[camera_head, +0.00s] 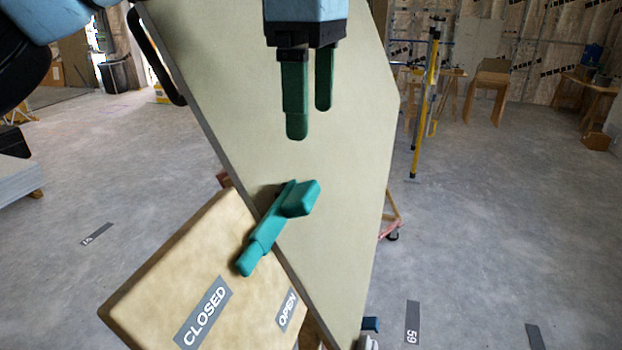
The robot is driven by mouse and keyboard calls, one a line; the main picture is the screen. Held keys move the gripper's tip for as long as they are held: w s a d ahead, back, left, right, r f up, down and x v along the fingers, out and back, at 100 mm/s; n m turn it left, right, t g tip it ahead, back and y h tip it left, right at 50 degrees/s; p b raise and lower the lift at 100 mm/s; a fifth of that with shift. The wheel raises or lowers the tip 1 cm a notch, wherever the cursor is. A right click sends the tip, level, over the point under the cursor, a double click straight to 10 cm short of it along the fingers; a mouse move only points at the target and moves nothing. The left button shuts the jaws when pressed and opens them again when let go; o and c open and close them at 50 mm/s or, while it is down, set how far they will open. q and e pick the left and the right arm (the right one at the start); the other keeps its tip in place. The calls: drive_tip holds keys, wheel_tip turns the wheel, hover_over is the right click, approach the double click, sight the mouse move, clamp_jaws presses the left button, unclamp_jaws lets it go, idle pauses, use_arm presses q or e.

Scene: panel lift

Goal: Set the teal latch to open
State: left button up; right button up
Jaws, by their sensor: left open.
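The teal latch (265,235) is a bar with a block at its upper right end. It is mounted at the edge of the pale panel (340,160) and lies diagonally. Its lower end reaches over the tan board (180,260), which bears a CLOSED label (203,313) and an OPEN label (287,309). The lower end lies above and between the labels, not over either word. My left gripper (310,122) has dark green fingers pointing down, spread apart and empty. It is above the latch in the picture, apart from it, in front of the panel. My right gripper is not seen.
A black handle (155,55) runs along the panel's left edge. A yellow post (427,100) stands behind on the right, with wooden trestles (487,90) farther back. The grey concrete floor is mostly clear on both sides.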

sight(310, 188)
use_arm(q)
wheel_tip(310, 188, down, 2)
drive_tip(key=shift+s+a+f, duration=0.1)
drive_tip(key=shift+s, duration=0.05)
wheel_tip(310, 188, down, 4)
drive_tip(key=shift+a+r, duration=0.1)
drive_tip(key=shift+r, duration=0.1)
wheel_tip(310, 188, down, 5)
drive_tip(key=shift+f, duration=0.4)
drive_tip(key=shift+c, duration=0.2)
drive_tip(key=c, duration=1.3)
drive_tip(key=shift+c, duration=0.3)
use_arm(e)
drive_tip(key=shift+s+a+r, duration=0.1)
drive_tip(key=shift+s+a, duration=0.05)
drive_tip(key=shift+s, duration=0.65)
